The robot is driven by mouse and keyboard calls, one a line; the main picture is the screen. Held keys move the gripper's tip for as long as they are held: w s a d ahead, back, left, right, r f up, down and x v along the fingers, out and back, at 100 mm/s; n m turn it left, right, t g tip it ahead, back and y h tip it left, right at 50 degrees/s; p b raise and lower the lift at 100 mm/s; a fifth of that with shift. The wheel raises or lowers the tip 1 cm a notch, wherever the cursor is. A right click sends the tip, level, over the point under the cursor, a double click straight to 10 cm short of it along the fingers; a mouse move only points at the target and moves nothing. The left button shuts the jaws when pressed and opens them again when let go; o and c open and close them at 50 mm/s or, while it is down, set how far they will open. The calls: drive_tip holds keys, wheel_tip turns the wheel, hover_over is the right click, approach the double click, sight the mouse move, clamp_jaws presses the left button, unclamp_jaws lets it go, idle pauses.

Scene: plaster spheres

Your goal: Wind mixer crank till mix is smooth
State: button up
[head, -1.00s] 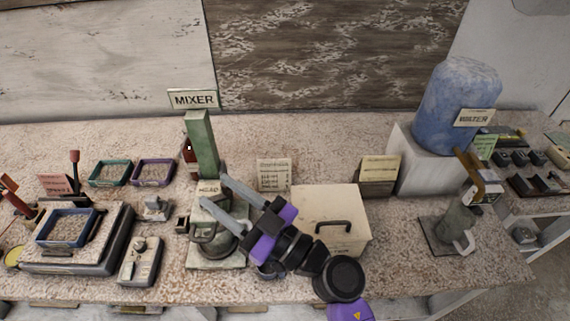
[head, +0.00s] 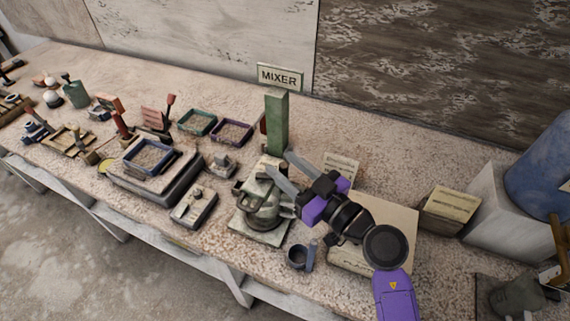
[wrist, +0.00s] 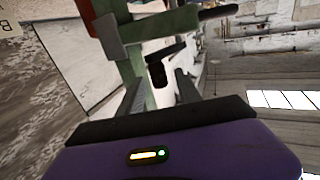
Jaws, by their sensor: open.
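In the wrist view the green mixer body (wrist: 150,40) fills the upper middle. A dark handle-like cylinder (wrist: 157,75) shows between my open fingers there, and they do not appear to grip it. I cannot tell for sure whether it is the crank's grip. The mix inside the pot is hidden.
A dark cup (head: 297,257) stands just in front of the pot. A cream box (head: 385,225) lies under my arm at the right. A grey scale-like block with a blue tray (head: 150,157) and a small grey device (head: 194,207) stand to the left. A blue drum (head: 540,165) is far right.

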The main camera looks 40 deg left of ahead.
drive_tip(key=shift+w+a, duration=0.1)
drive_tip(key=shift+a, duration=0.35)
clamp_jaws()
